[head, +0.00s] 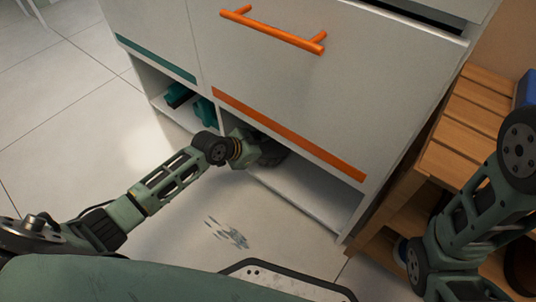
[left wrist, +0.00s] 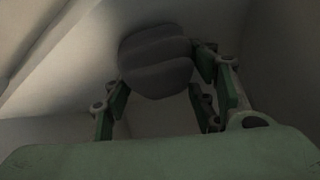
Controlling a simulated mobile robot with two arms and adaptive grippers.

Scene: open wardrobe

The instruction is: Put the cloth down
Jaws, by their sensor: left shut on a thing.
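My left gripper (head: 268,150) reaches into the open lower compartment (head: 310,190) of the white cabinet, under the drawer front with the orange strip. A dark grey, rounded, folded cloth (left wrist: 156,62) shows between the fingers in the left wrist view, where the left gripper (left wrist: 160,95) is shut on it. In the head view only a dark bit of the cloth (head: 277,157) shows past the gripper, near the compartment floor. Whether it touches the floor I cannot tell. My right arm is at the right edge; its gripper is not in view.
Teal and dark items (head: 205,112) stand in the neighbouring left compartment. The drawer has an orange handle (head: 272,30). A slatted wooden bench (head: 463,130) stands close at the right. The compartment's right part looks empty. A greyish mark (head: 228,234) lies on the tiled floor.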

